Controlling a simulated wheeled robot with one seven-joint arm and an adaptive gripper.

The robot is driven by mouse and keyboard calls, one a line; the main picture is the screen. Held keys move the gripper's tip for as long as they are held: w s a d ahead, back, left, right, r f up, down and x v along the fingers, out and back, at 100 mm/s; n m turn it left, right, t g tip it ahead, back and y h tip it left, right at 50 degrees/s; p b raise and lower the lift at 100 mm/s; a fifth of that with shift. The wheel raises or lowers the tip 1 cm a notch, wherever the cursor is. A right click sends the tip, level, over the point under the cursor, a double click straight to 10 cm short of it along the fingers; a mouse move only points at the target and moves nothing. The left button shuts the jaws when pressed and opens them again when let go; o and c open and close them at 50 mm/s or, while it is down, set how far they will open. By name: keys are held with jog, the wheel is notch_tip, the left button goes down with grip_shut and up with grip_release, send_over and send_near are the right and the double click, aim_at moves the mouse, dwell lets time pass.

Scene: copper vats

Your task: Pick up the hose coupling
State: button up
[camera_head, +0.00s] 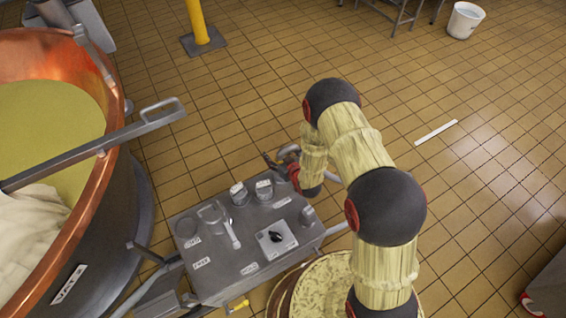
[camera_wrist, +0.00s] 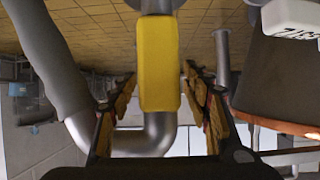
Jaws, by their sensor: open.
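My gripper (camera_head: 270,160) is at the far edge of the metal cart, its fingers partly hidden by my arm. In the wrist view my gripper (camera_wrist: 160,90) is open, with one finger on each side of a yellow piece (camera_wrist: 159,65) in line with grey pipe; I cannot tell how near it is or whether it touches. No part is clearly recognisable as the hose coupling. A small grey metal piece (camera_head: 307,214) stands near the cart top's right edge and may be it. Small metal containers (camera_head: 239,194) stand nearer the gripper.
The cart top (camera_head: 215,285) also holds a clear scoop-like item (camera_head: 213,214) and a pale square plate (camera_head: 276,239) with a black object. A copper vat (camera_head: 95,190) stands left. A yellow post (camera_head: 198,22) rises behind. Tiled floor at right is mostly clear.

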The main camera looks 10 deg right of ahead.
jog(key=shift+w+a+f, duration=0.1)
jog(key=shift+w, duration=0.15)
jog(key=shift+c, duration=1)
grip_shut()
